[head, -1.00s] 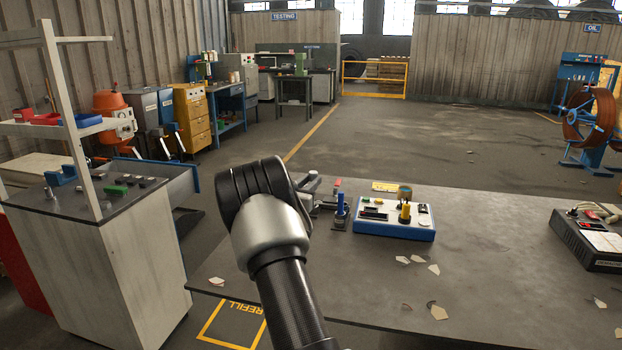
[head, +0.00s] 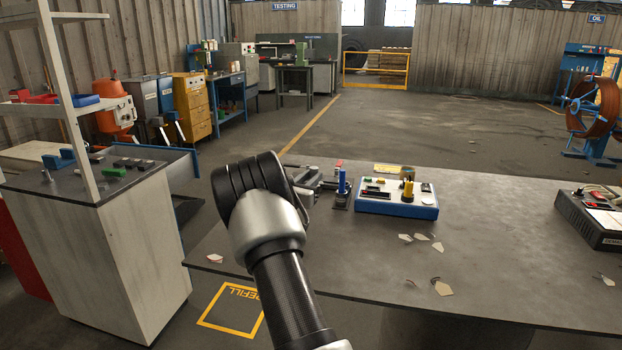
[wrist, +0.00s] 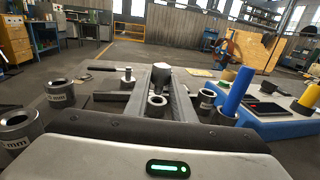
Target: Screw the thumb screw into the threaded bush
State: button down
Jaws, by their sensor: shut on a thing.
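My gripper (wrist: 161,86) is low over the table among small metal parts, and its jaws are shut on a small piece with a pale silver top (wrist: 160,72), which looks like the thumb screw. Its lower part is hidden. A short metal bush (wrist: 157,104) stands in line with it, nearer the camera. I cannot tell whether the screw touches any thread. More ring-shaped bushes, some marked in mm, stand at the left (wrist: 58,93) and right (wrist: 207,98). Which of them is the threaded bush is unclear.
A blue pin (head: 342,180) stands upright just right of my gripper. Beside it is a blue-edged box (head: 397,207) with a yellow peg (head: 408,189). Pale shards (head: 443,288) lie on the table (head: 500,270). A dark device (head: 592,219) sits at the right edge.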

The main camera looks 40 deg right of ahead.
jog(key=shift+f+b, duration=1.25)
jog(key=shift+f, duration=0.15)
jog(key=c, duration=1.6)
grip_release()
jog(key=shift+r, duration=0.1)
jog(key=shift+c, duration=0.2)
jog(key=shift+o, duration=1)
